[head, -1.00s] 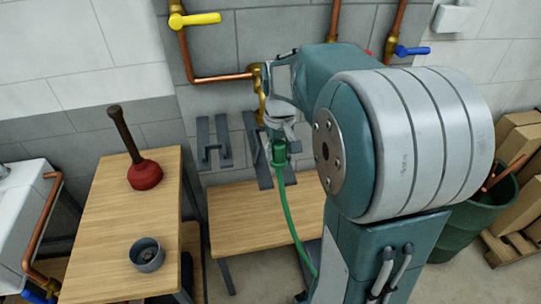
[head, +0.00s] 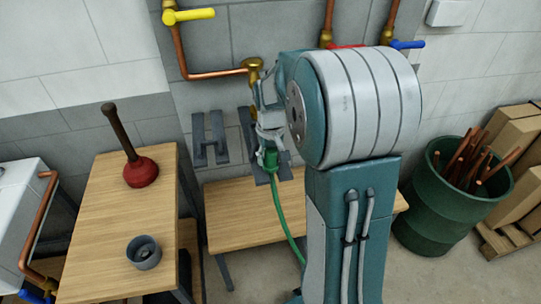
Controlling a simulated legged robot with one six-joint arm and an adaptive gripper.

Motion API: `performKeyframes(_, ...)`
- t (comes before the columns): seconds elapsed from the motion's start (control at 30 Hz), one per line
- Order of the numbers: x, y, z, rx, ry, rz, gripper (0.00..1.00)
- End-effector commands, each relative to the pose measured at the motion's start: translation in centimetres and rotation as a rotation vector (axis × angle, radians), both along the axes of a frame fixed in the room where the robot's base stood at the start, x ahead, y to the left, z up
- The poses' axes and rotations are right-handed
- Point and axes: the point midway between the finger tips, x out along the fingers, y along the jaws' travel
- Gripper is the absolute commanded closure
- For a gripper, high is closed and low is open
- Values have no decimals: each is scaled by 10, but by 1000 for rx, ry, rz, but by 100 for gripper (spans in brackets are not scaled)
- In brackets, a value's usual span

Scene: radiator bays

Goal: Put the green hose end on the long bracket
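The green hose end (head: 271,160) is held in my gripper (head: 268,147), with the green hose (head: 281,213) hanging below it and curving down to the right. The gripper fingers are small here and partly hidden by the arm. The long dark grey bracket (head: 246,128) is on the wall, behind and around the gripper in the picture. Its lower part shows on both sides of the hose end. I cannot tell whether the hose end touches it. A shorter dark grey bracket (head: 209,140) is on the wall to the left.
A brass tap (head: 252,69) on a copper pipe is just above the long bracket. A wooden bench (head: 235,222) stands below. On the left, a wooden table (head: 93,227) carries a red plunger (head: 141,171) and a grey cup (head: 144,252). A green barrel (head: 438,215) of copper pipes stands right.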

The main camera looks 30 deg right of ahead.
Motion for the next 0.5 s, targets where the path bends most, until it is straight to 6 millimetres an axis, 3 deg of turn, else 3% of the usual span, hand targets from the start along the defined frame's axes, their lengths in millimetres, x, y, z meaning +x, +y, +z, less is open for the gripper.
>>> performKeyframes(0.37,0,0,1,0,-1,0,18)
performKeyframes(0.5,1,0,11,-1,-3,0,18)
